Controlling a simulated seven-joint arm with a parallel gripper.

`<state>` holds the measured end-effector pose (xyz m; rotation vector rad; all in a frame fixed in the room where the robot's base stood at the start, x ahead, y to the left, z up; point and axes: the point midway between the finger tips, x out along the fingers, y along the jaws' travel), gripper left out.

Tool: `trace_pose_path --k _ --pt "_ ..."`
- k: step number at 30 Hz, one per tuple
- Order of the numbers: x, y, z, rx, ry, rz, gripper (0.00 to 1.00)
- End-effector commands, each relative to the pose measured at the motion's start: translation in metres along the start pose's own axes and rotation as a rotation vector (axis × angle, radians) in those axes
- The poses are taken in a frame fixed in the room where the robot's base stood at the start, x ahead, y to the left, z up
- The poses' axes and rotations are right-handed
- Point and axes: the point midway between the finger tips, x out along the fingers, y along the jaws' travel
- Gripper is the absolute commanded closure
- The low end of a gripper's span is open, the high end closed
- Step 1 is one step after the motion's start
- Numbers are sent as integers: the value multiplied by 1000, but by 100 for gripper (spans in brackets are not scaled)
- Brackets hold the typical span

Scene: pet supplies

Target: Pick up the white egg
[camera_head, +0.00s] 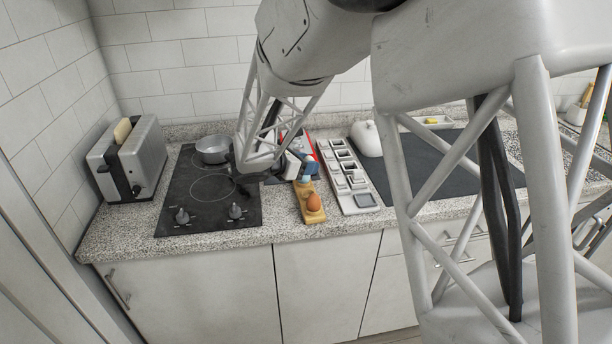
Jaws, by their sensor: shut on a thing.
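My gripper (305,171) is over the back part of a narrow wooden egg holder (301,208) on the counter. It is shut on a small pale thing that looks like the white egg (309,158). The jaws and the arm hide part of it, and I cannot tell whether it is clear of the holder. A brown egg (314,202) sits at the front end of the holder, apart from my gripper.
A black cooktop (180,205) with a metal pot (213,149) and a toaster (130,162) are to the left. A white compartment tray (350,203) stands close on the right. Beyond it are a dark mat (405,190) and a white rounded pot (366,139).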

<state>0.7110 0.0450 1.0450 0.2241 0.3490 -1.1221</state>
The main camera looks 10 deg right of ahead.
Motion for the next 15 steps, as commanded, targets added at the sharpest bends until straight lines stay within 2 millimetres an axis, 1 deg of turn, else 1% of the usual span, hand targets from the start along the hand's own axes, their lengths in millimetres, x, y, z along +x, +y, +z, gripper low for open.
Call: trace_pose_path --k 3,6,15 --pt "-4 0 11 0 -1 0 81" --pt "-6 0 16 0 -1 0 81" --pt "-7 0 18 -1 -1 0 81"
